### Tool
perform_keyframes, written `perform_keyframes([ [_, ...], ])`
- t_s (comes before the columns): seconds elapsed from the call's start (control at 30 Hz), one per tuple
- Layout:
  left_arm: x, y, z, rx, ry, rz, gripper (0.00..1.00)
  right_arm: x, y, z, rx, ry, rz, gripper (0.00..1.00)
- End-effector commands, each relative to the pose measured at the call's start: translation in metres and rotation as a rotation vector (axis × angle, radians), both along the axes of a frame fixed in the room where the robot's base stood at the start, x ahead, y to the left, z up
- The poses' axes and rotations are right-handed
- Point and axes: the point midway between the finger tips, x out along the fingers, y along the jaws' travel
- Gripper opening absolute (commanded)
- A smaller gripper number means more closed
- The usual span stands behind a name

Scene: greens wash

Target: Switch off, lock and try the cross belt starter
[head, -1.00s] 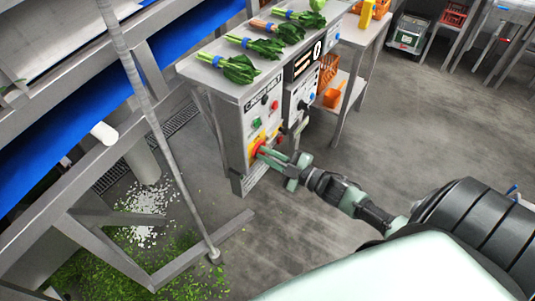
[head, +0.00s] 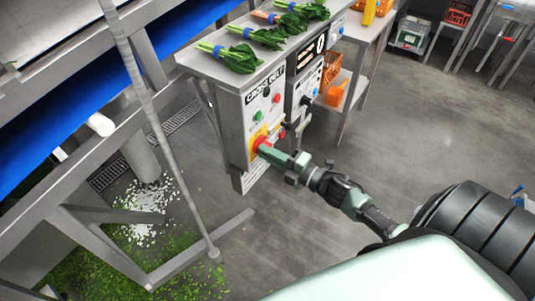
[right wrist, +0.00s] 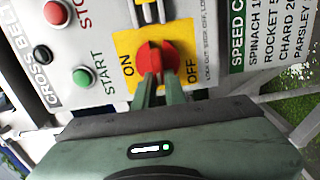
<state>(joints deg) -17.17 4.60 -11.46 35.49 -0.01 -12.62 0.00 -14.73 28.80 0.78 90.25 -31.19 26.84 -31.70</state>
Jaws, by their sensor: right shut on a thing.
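The cross belt starter is a grey box (head: 250,108) under the bench end, marked CROSS BELT. It carries a red rotary handle (right wrist: 158,58) on a yellow plate (right wrist: 124,46), with ON on the left and OFF on the right in the right wrist view. The handle's ridge stands upright in that view, between the two words. My right gripper (head: 265,149) is shut on the handle, its fingers reaching it from below in the wrist view. A green START button (right wrist: 82,76) and a red STOP button (right wrist: 56,12) sit beside it. My left gripper is not in view.
Bunches of greens (head: 240,58) lie on the bench top above. A second control box (head: 305,80) adjoins the starter on the right. A slanting grey post (head: 150,110) and a blue belt (head: 70,105) stand left.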

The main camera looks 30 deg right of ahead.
Motion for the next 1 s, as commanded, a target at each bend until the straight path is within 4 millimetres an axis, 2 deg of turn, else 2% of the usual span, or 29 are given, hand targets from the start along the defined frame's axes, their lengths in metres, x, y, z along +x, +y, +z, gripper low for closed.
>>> perform_keyframes([
  [0.57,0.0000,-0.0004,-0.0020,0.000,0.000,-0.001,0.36,-0.0008,0.0003,-0.0022,-0.034,-0.011,0.000,0.00],
  [0.6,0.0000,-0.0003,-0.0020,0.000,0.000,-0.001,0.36,-0.0008,0.0003,-0.0022,-0.034,-0.011,0.000,0.14],
  [0.67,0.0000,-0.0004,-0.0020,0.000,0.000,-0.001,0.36,-0.0008,0.0004,-0.0022,-0.033,-0.011,0.000,0.31],
  [0.7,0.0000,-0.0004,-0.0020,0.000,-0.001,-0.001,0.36,-0.0007,0.0003,-0.0021,-0.033,-0.011,0.000,0.33],
  [1.0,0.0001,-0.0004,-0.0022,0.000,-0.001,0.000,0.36,-0.0016,-0.0004,-0.0015,-0.032,-0.012,0.000,0.33],
])
